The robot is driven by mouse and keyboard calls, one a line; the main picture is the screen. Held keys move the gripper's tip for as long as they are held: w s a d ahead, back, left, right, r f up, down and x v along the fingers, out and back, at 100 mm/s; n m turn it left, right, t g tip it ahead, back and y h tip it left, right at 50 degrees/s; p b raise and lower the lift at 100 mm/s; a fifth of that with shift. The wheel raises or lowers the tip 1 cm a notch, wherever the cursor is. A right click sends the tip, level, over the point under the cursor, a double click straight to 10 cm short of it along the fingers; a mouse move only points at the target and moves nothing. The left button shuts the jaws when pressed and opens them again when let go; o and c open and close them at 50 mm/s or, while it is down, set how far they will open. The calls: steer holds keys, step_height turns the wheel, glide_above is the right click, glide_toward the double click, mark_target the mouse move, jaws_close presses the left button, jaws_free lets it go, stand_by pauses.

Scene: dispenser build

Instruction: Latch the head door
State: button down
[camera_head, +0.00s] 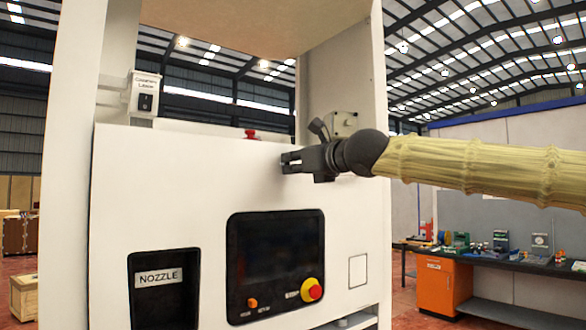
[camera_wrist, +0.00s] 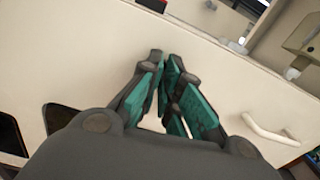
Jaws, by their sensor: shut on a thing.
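The head door appears to be the large white front panel (camera_head: 190,185) of the dispenser; it also fills much of the wrist view (camera_wrist: 80,60). My gripper (camera_head: 287,162) is at the panel's upper right. In the wrist view its green-padded fingers (camera_wrist: 164,62) are drawn together over the white panel. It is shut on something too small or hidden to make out. A pale bar handle (camera_wrist: 270,130) is on the panel to the right of the fingers, apart from them. I cannot make out a latch.
A red knob (camera_head: 251,134) stands at the panel's top edge. The panel carries a dark screen (camera_head: 275,255), a red-and-yellow button (camera_head: 312,290) and a nozzle recess (camera_head: 162,300). A white post (camera_head: 352,75) rises behind my gripper. A workbench (camera_head: 510,265) stands far right.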

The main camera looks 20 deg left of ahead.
steer(key=shift+m, duration=0.5)
steer(key=shift+r, duration=0.1)
steer(key=c, duration=1.6)
jaws_free()
steer(key=shift+c, duration=0.2)
steer(key=shift+s+d, duration=0.1)
steer(key=shift+d, duration=0.05)
steer(key=v, duration=1.1)
steer(key=shift+s+d, duration=0.2)
steer(key=shift+d, duration=0.1)
